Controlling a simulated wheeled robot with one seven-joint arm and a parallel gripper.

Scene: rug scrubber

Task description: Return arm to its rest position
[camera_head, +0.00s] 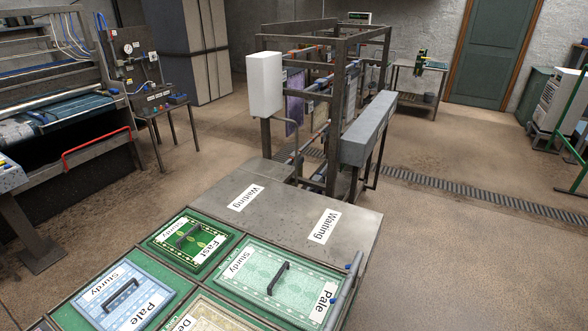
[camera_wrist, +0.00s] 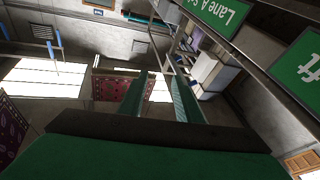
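My gripper (camera_wrist: 161,82) shows in the wrist view. Its two fingers stand apart, with nothing held between them. A red patterned rug (camera_wrist: 134,100) is seen in the background beyond the left finger. In the head view neither my arm nor my gripper is visible, so the arm's full pose is hidden. The wrist camera looks out tilted across the room, with green signs, one reading "Lane A" (camera_wrist: 222,14), at the upper right.
In the head view, a grey bench (camera_head: 262,188) with "Waiting" labels and handled rug panels, including a green one (camera_head: 213,256), fills the front. A metal rack (camera_head: 341,110) stands behind it. A machine with a red bar (camera_head: 97,148) is at left. Floor at right (camera_head: 470,250) is clear.

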